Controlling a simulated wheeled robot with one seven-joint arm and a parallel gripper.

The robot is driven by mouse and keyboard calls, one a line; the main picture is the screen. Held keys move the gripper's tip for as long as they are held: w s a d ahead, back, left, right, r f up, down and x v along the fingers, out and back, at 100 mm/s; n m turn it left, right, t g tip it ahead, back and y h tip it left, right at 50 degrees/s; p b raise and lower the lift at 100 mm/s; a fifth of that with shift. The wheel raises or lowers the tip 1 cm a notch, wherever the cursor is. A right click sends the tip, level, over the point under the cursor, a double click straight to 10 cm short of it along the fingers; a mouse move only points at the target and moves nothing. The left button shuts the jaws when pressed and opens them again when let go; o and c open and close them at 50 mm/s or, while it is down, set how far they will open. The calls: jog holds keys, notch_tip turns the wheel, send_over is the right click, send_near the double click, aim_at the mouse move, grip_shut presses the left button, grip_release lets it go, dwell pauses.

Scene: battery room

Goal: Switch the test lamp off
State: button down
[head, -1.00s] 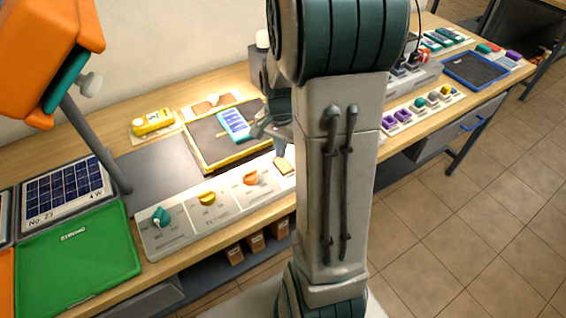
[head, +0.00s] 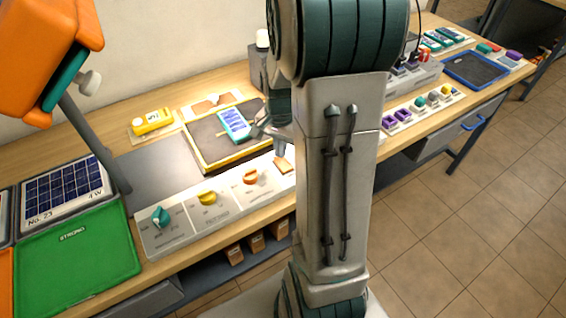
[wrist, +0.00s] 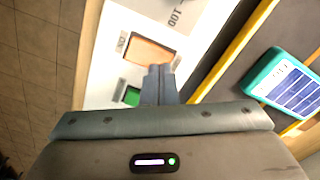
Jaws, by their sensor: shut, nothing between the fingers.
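An orange lamp head (head: 48,45) on a grey post is at the upper left in the head view; the bench is brightly lit, but I cannot tell from which source. A white control panel (head: 180,238) lies along the bench's front edge. A tan rocker plate (head: 284,166) is near its right visible end, partly beside my arm. In the wrist view the tan plate (wrist: 150,52) has a small green patch (wrist: 132,96) nearby, with small labels alongside. My gripper (wrist: 158,69) is shut and empty, its fingertips over the plate's lower edge. Contact cannot be told.
The panel carries a teal knob (head: 160,217), a yellow knob (head: 208,197) and an orange knob (head: 250,177). A yellow-edged tray with a blue-celled teal device (head: 234,123) lies behind. A green mat (head: 75,255) is at left. My arm hides the bench's middle.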

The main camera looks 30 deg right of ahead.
aim_at(279, 160)
jog(key=shift+f+b, duration=0.55)
jog(key=shift+f, duration=0.25)
jog(key=shift+r, duration=0.1)
jog(key=shift+r+p, duration=2.7)
jog(key=shift+r, duration=0.8)
jog(key=s+a+r+n+t, duration=0.3)
jog(key=s+a+r+n, duration=0.8)
jog(key=s+a, duration=0.1)
jog(key=shift+s+n, duration=0.4)
